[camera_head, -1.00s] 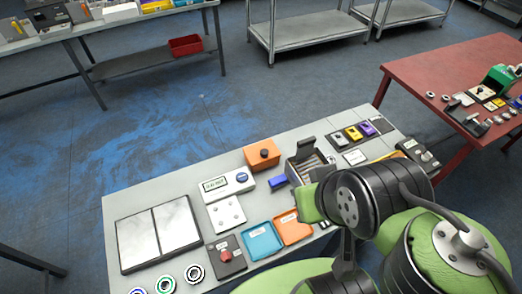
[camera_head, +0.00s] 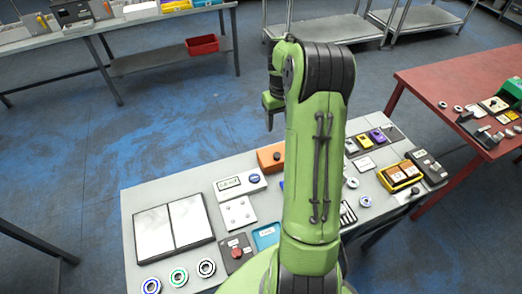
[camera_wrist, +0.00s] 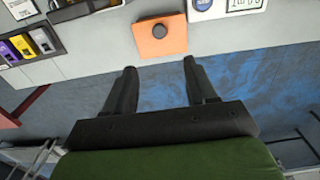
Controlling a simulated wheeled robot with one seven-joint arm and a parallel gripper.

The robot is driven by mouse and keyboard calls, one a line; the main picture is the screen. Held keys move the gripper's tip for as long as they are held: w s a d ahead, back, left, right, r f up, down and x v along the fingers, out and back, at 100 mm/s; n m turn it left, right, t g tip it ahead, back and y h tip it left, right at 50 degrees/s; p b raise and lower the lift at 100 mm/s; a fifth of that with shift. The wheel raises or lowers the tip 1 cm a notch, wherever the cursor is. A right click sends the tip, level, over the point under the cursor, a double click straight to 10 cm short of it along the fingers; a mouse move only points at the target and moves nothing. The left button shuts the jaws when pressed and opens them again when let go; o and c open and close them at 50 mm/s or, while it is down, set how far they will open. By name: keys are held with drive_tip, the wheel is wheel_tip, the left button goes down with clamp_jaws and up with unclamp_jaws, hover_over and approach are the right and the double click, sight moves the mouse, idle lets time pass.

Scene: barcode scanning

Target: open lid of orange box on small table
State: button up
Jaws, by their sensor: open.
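The orange box (camera_head: 268,159) with a dark round knob on its top stands at the back edge of the small grey table (camera_head: 141,196). Its right part is hidden behind my arm in the head view. In the wrist view the orange box (camera_wrist: 160,49) shows whole, its knob on the lid, and the lid looks closed. My gripper (camera_wrist: 158,75) is open and empty, fingers apart, pointing toward the box and not touching it. In the head view my gripper (camera_head: 271,120) hangs beyond the table's back edge, partly hidden.
A scale (camera_head: 241,184) sits just left of the box. A dark rack with yellow and purple items (camera_head: 367,138) lies to the right. A two-panel plate (camera_head: 170,226) and several rings lie on the left.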

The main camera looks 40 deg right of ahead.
sight(277, 154)
wheel_tip(277, 154, down, 15)
drive_tip(key=shift+s+f, duration=0.15)
drive_tip(key=shift+f, duration=0.05)
drive_tip(key=shift+r, duration=0.1)
clamp_jaws()
